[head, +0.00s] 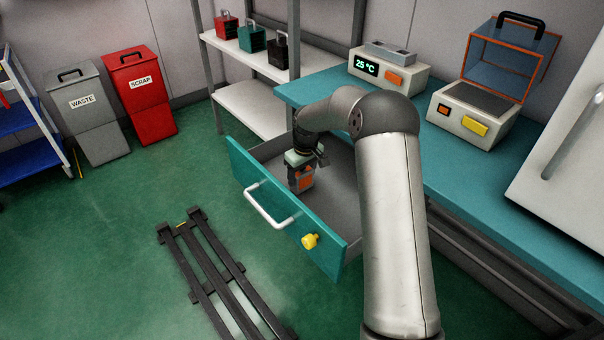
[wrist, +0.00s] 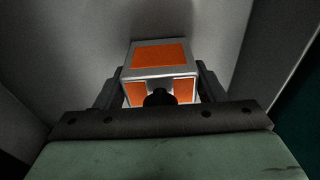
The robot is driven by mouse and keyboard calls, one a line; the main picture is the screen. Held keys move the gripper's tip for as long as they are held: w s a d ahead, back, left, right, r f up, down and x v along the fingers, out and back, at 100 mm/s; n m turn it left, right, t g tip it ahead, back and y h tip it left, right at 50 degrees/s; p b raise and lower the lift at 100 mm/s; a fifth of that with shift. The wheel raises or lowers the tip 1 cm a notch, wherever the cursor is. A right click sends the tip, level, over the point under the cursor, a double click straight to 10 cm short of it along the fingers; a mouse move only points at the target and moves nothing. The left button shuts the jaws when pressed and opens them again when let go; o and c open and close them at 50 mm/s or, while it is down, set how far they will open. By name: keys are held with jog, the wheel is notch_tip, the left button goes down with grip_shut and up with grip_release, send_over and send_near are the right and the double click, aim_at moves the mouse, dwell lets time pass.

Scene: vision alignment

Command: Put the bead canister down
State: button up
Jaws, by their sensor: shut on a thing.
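The bead canister (head: 302,181) is a small grey box with orange panels. It is between the fingers of my gripper (head: 301,168), inside the open teal drawer (head: 293,226). In the wrist view the canister (wrist: 160,56) shows its orange top panel and orange front panels. The fingers of my gripper (wrist: 160,84) are shut on its two sides. The grey drawer floor lies behind it. I cannot tell whether the canister's base touches that floor. The drawer front hides part of the drawer's inside.
The drawer has a white handle (head: 271,207) and a yellow knob (head: 310,241). The teal bench (head: 440,160) above carries a 25 °C device (head: 388,72) and a clear-lidded machine (head: 475,113). A shelf (head: 250,57) stands behind. The drawer floor right of the canister looks bare.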

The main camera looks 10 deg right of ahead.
jog(key=shift+f, duration=0.15)
jog(key=o, duration=1.1)
